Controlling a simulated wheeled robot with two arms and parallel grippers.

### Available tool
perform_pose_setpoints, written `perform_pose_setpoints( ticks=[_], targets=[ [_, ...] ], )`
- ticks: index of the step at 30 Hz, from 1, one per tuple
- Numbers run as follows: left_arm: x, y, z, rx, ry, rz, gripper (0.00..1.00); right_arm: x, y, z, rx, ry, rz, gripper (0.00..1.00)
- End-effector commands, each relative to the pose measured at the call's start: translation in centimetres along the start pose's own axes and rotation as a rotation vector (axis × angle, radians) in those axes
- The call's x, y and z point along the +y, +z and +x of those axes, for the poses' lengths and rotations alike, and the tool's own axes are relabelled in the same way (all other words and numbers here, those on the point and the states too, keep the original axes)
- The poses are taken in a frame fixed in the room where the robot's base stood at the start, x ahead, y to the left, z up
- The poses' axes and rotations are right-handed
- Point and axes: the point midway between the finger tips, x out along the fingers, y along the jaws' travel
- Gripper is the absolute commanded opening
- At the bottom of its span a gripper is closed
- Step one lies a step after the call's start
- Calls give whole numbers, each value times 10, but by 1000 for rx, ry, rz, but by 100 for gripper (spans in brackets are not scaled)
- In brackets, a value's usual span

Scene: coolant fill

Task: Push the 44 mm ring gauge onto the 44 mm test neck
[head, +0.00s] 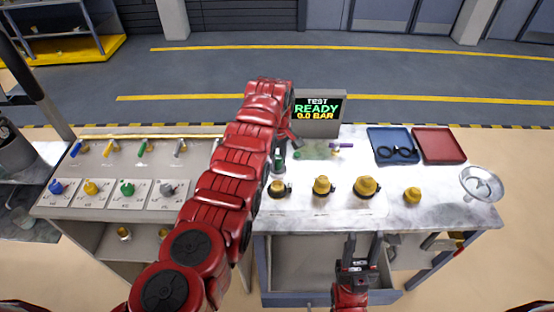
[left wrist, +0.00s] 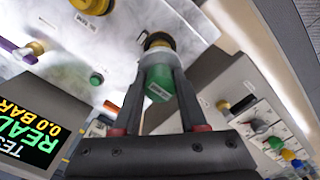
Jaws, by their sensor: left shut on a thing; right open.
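In the left wrist view my left gripper (left wrist: 160,74) is shut on a green cylindrical piece (left wrist: 160,88) with a white label, seemingly the ring gauge; its size marking is unreadable. Just beyond it is a brass neck with a black collar (left wrist: 157,41), apparently the leftmost test neck (head: 277,188) in the head view. I cannot tell whether the green piece touches that neck. In the head view the green piece (head: 279,165) is small and partly hidden by my arm. My right gripper (head: 363,243) is open and empty, in front of the bench edge.
Two more brass necks (head: 322,186) (head: 367,186) and a brass cap (head: 411,195) stand to the right. Behind are a test display (head: 319,110) reading READY 0.0 BAR, a blue tray (head: 380,132) and a red tray (head: 452,158).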

Motion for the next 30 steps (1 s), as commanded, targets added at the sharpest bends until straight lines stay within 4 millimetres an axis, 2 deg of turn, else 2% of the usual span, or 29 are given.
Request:
perform_pose_setpoints(
  ticks=[5,19,30],
  targets=[
    [-1,1,8,-3,-1,0,0,0,1,-7,0,0,0,45],
    [0,1,52,-1,1,1,0,-2,6,-37,0,0,0,45],
    [0,1,58,0,2,1,0,-2,7,-40,0,0,0,45]
  ],
)
